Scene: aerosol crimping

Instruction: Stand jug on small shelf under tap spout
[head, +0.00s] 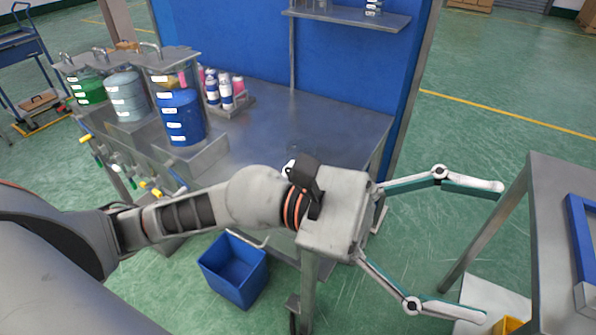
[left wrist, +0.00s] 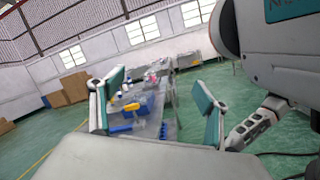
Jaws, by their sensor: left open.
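My left gripper (head: 492,251) is spread wide open and empty, over the floor between the workbench and a grey table at the right. Its two teal-backed fingers also show in the left wrist view (left wrist: 160,98), with nothing between them. Taps with coloured handles (head: 150,188) stick out along the bench's left edge, below the drums; my arm passes close to them. I cannot make out a jug in either view. I cannot clearly tell a small shelf under a spout. My right gripper is not in view.
Green, grey and blue drums (head: 183,117) stand on the grey workbench (head: 300,122), beside a tray of small bottles (head: 226,95). A blue bin (head: 233,270) is on the floor below. The grey table (head: 552,185) carries a blue frame (head: 583,235). The bench's middle is clear.

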